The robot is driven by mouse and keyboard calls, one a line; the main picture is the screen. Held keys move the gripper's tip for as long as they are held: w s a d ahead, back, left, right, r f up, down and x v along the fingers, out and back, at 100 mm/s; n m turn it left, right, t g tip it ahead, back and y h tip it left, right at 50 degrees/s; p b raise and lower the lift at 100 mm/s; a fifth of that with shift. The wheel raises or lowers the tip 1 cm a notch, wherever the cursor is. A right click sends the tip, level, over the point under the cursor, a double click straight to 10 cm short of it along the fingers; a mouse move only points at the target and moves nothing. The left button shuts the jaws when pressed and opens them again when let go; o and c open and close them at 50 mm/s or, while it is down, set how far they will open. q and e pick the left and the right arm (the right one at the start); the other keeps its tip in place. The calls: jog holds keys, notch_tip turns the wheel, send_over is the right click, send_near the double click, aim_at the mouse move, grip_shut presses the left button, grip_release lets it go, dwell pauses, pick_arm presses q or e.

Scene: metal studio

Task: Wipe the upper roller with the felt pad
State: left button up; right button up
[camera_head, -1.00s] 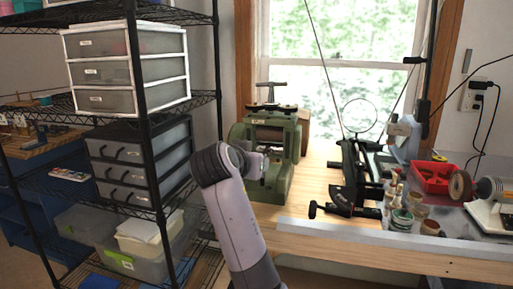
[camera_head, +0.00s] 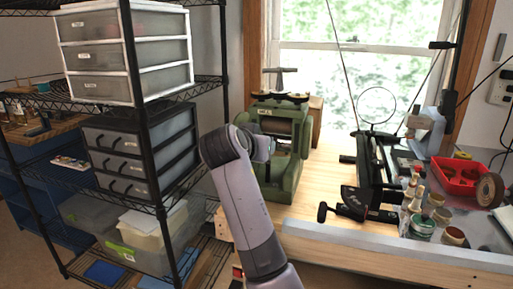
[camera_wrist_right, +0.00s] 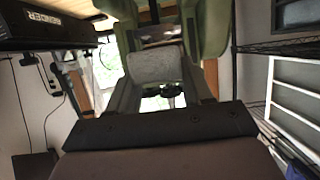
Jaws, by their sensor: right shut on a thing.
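The green rolling mill (camera_head: 285,175) stands on the bench in front of the window. Its upper roller (camera_head: 277,127) shows as a pale band between the green side frames. My right gripper (camera_head: 263,150) is at the mill's left front side, partly hidden by its own wrist. In the right wrist view my right gripper (camera_wrist_right: 160,90) is shut on the grey felt pad (camera_wrist_right: 155,65), which sits between the fingers. Green mill parts are close beyond the pad. I cannot tell whether the pad touches the roller. My left gripper is not in view.
A black wire shelf (camera_head: 150,130) with drawer units stands left of the mill. Right of the mill are a black bench tool (camera_head: 370,185), small jars (camera_head: 420,227) and a red tray (camera_head: 458,177). Bare bench top (camera_head: 315,190) lies between mill and black tool.

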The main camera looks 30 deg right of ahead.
jog(key=w+d, duration=0.4)
jog(key=shift+d, duration=0.35)
jog(key=shift+w+d+r, duration=0.1)
jog(key=shift+w+d, duration=0.7)
jog(key=shift+d, duration=0.2)
jog(key=shift+w+d+p, duration=0.4)
jog(key=shift+w+d, duration=0.65)
jog(key=shift+d, duration=0.15)
jog(key=shift+s, duration=0.1)
jog(key=shift+s+d+p, duration=0.35)
jog(key=shift+s+d, duration=0.3)
jog(key=shift+d, duration=0.15)
jog(key=shift+w+a, duration=0.1)
jog(key=shift+w+a, duration=1.3)
jog(key=shift+w, duration=0.25)
